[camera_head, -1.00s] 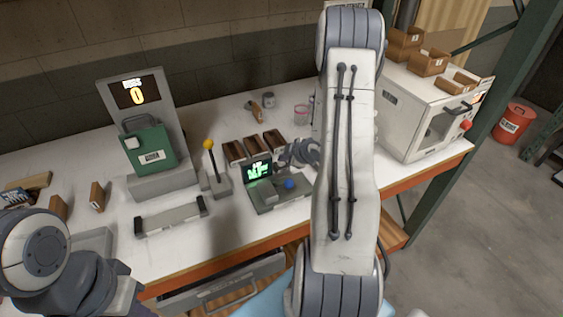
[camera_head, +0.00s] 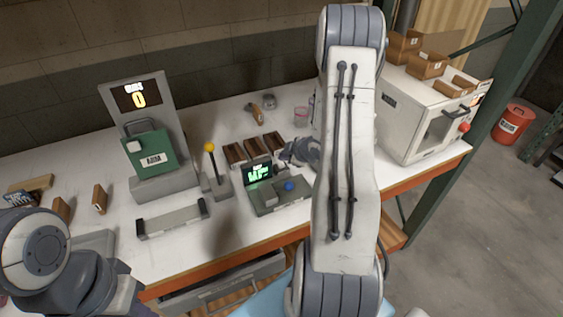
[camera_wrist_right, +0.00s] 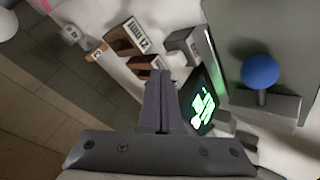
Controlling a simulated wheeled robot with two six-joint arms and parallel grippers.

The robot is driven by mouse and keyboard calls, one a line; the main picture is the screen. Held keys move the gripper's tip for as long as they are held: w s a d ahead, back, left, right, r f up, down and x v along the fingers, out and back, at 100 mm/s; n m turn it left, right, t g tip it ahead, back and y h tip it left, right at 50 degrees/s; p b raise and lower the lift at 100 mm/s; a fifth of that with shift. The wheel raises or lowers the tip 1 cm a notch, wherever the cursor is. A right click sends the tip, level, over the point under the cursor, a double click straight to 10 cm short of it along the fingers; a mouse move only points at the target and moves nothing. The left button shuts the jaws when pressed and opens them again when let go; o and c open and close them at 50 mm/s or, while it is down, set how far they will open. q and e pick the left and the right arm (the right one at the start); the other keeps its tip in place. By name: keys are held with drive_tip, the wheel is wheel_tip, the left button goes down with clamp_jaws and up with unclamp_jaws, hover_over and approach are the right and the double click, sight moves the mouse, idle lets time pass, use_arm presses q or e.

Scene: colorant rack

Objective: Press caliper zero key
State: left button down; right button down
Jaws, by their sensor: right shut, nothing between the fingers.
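A small grey unit with a lit green display (camera_head: 258,172) and a blue round knob (camera_head: 289,186) sits on the white bench, with a grey raised block on its front left. The display (camera_wrist_right: 203,108) and the blue knob (camera_wrist_right: 260,71) also show in the right wrist view. My right gripper (camera_head: 284,156) is shut and empty, behind the unit and close to its display. In the right wrist view its joined fingers (camera_wrist_right: 160,88) are left of the display; contact cannot be told. My left arm shows at the lower left, but its gripper is out of view.
A yellow-topped lever (camera_head: 209,148) stands left of the unit, with a green-fronted panel (camera_head: 150,151) beyond it. Small brown bins (camera_head: 253,146) lie behind. A white oven-like box (camera_head: 408,118) stands right.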

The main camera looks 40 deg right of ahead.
wheel_tip(320, 180, up, 5)
drive_tip(key=p, duration=0.4)
idle(0.4)
idle(0.6)
drive_tip(key=a+r, duration=0.1)
drive_tip(key=a, duration=0.2)
drive_tip(key=w+a+r+g+b, duration=0.1)
drive_tip(key=a, duration=0.3)
drive_tip(key=w+a+r+g, duration=0.1)
drive_tip(key=a+r, duration=0.1)
drive_tip(key=a, duration=0.2)
drive_tip(key=shift+w+a, duration=0.25)
drive_tip(key=s+a+r+m+g+b, duration=0.1)
drive_tip(key=s+a+r+g, duration=0.15)
drive_tip(key=s+a, duration=0.7)
drive_tip(key=s+a+r+m+g+b, duration=0.1)
drive_tip(key=s+a+r+g+b, duration=0.15)
drive_tip(key=s+a, duration=0.7)
drive_tip(key=s+a+r+g+y, duration=0.1)
drive_tip(key=s+a+g, duration=0.1)
drive_tip(key=s+a, duration=0.5)
drive_tip(key=s, duration=0.3)
drive_tip(key=shift+a+r+n, duration=0.3)
drive_tip(key=shift+r, duration=0.05)
